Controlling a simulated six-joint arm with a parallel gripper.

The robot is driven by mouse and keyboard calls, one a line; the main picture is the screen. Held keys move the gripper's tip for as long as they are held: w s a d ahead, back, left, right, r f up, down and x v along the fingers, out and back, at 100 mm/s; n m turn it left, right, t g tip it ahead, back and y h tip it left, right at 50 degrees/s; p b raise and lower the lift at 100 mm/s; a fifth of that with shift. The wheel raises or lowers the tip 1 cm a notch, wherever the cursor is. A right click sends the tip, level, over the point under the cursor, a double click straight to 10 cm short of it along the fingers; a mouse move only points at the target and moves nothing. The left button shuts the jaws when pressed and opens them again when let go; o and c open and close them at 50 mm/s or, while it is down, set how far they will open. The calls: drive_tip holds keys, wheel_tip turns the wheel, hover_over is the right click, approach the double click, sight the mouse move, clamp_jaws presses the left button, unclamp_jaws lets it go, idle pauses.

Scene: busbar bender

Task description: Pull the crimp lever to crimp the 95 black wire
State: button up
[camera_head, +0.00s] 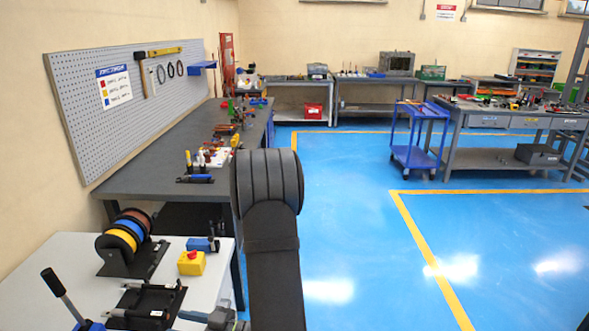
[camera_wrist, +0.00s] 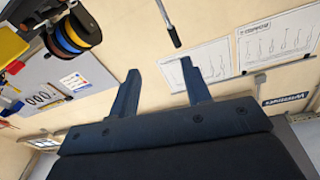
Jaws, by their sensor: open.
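The crimp lever (camera_head: 62,293) stands at the lower left in the head view, a grey rod with a black grip, tilted, above a blue base at the picture's edge. In the wrist view the lever (camera_wrist: 168,22) hangs from the top edge, its grip end near the gap between the fingers but apart from them. My gripper (camera_wrist: 158,67) is open, its two dark blue fingers spread with nothing between them. In the head view I cannot clearly make out the fingers. I cannot pick out the 95 black wire or its end.
A spool rack (camera_head: 122,238) with yellow, blue and brown spools stands on the white table (camera_head: 50,258). A yellow box with a red button (camera_head: 191,262) and a black fixture (camera_head: 147,303) are nearby. A long grey bench (camera_head: 150,180) lies beyond, below a pegboard (camera_head: 125,110).

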drive_tip(key=w+a+r, duration=0.1)
drive_tip(key=a, duration=1.3)
drive_tip(key=shift+w, duration=0.2)
drive_tip(key=shift+r, duration=0.1)
drive_tip(key=s+d+f, duration=0.1)
drive_tip(key=s+d, duration=0.1)
drive_tip(key=d, duration=1.5)
drive_tip(key=h, duration=0.5)
approach(65, 300)
drive_tip(key=shift+w+f, duration=0.75)
drive_tip(key=shift+w, duration=0.2)
drive_tip(key=shift+a+r+n+g+h, duration=0.15)
drive_tip(key=shift+a+r+h, duration=0.15)
drive_tip(key=shift+a+h, duration=0.2)
drive_tip(key=shift+a+r+n+g+h, duration=0.15)
drive_tip(key=shift+a+r+h, duration=0.1)
drive_tip(key=shift+a+h, duration=0.3)
